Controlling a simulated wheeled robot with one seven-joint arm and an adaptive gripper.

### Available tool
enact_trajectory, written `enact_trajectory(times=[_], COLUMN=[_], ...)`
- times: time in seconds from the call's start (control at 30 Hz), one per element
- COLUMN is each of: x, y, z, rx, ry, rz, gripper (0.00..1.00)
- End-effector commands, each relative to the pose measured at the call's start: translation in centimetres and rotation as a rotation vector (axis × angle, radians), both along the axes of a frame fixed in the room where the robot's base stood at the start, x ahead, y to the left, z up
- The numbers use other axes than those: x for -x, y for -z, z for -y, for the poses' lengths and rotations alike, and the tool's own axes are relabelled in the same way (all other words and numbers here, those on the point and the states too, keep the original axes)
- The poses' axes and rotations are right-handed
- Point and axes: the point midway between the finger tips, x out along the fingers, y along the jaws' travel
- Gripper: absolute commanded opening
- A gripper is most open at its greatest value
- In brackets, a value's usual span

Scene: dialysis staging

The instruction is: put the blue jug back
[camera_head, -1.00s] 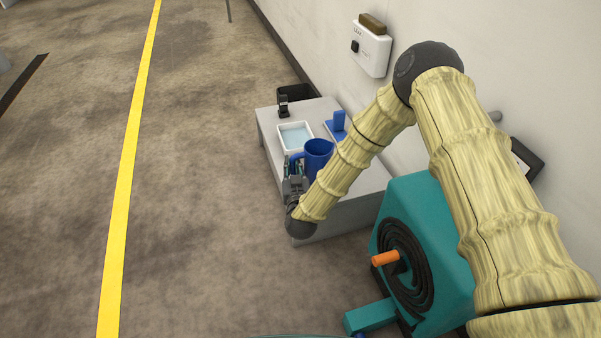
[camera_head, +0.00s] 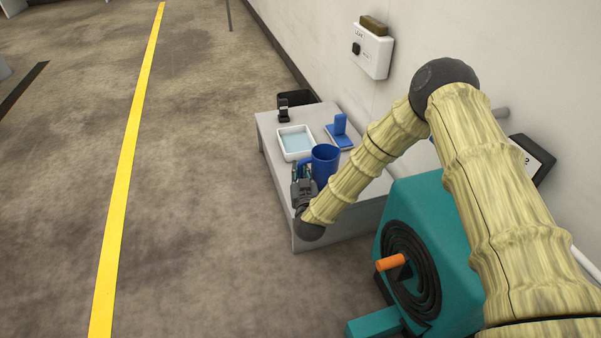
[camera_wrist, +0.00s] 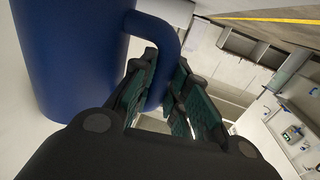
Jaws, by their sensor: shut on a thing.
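The blue jug (camera_head: 325,160) is at the near part of the grey table (camera_head: 345,208), its open top facing up. In the wrist view the jug (camera_wrist: 70,55) fills the left side, with its handle (camera_wrist: 168,50) running down between the fingers. My gripper (camera_head: 302,172) is at the jug's left side; in the wrist view my gripper (camera_wrist: 158,100) is shut on that handle. The jug looks upright. Whether its base touches the table top cannot be told, as my arm hides part of it.
A white tray with pale blue inside (camera_head: 296,142) is just behind the jug. A blue stand (camera_head: 340,130) and a small black device (camera_head: 283,109) are also on the table. A teal hose reel (camera_head: 430,235) with an orange handle stands nearby. Open floor lies left.

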Motion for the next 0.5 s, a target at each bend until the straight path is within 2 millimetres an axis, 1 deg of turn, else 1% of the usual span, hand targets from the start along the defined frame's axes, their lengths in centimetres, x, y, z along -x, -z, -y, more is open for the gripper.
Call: enact_trajectory(times=[0.5], x=[0.0], y=[1.3], z=[-0.1], rx=[-0.001], ry=[-0.001], rz=[-0.002], gripper=[0.00])
